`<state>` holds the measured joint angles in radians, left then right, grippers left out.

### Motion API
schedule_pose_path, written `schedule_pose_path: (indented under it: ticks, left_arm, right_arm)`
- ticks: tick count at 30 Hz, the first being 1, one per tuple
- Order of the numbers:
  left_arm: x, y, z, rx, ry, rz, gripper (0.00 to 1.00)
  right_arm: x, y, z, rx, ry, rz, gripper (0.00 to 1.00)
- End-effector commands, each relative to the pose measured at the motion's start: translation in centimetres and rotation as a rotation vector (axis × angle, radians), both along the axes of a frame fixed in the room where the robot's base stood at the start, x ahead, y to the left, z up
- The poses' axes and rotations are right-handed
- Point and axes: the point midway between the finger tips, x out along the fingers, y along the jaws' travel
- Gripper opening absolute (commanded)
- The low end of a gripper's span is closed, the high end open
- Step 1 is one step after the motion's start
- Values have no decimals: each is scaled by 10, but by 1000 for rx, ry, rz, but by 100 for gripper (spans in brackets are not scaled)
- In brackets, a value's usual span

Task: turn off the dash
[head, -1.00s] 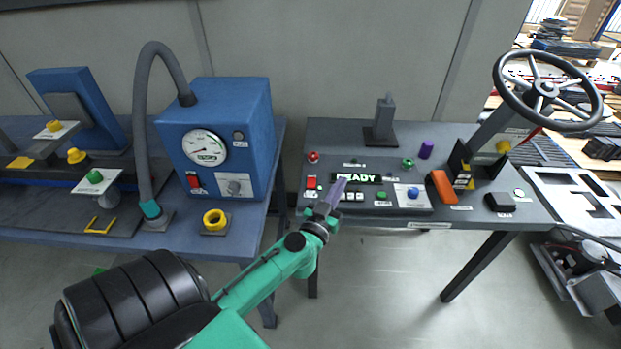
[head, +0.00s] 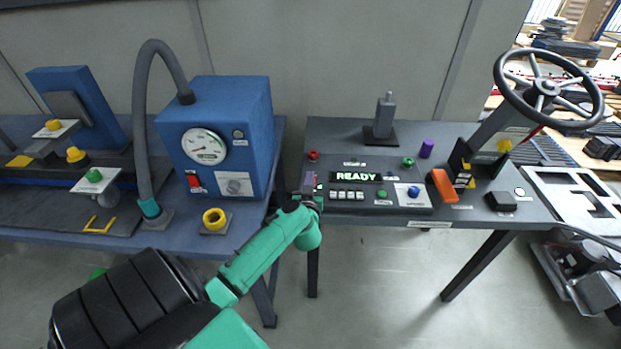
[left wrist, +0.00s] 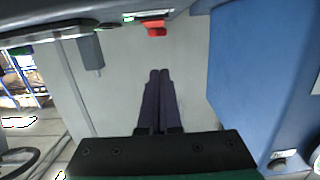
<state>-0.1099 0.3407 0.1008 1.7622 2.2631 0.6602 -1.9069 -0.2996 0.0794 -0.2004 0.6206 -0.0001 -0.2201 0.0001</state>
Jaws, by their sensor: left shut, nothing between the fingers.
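The dash is a dark panel (head: 400,204) on the right table, with a lit display (head: 357,177) reading READY. My left gripper (head: 309,178) is at the panel's left end, over the place of the red rocker switch, which it mostly hides. In the left wrist view its two dark purple fingers (left wrist: 158,74) are together and empty. A red part (left wrist: 156,28) shows beyond their tips, apart from them in the picture; contact cannot be told from the head view. My right gripper is not in view.
A red knob (head: 313,155) sits just behind my gripper. A green knob (head: 408,162), a blue button (head: 414,191) and an orange block (head: 444,187) are farther right. A blue gauge box (head: 252,130) stands to the left. A steering wheel (head: 548,88) rises at the right.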

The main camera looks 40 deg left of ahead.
Motion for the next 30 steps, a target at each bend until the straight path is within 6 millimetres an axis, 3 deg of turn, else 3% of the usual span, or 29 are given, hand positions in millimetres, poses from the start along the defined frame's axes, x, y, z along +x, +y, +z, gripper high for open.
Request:
schedule_pose_path:
  ticks: [5,7,13,23,29,30]
  left_arm:
    - [31,23,-8,-2,-2,1,0]
    - [30,21,-28,-4,2,-1,0]
    - [32,23,-44,-1,-1,-2,0]
    - [31,23,-44,0,0,-2,0]
    - [34,25,-40,1,5,-1,0]
    - [34,25,-47,0,1,-2,0]
  right_arm:
    - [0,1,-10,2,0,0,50]
    - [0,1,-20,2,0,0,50]
    - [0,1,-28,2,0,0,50]
    - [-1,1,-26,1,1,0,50]
    - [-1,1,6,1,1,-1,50]
    - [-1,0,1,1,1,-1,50]
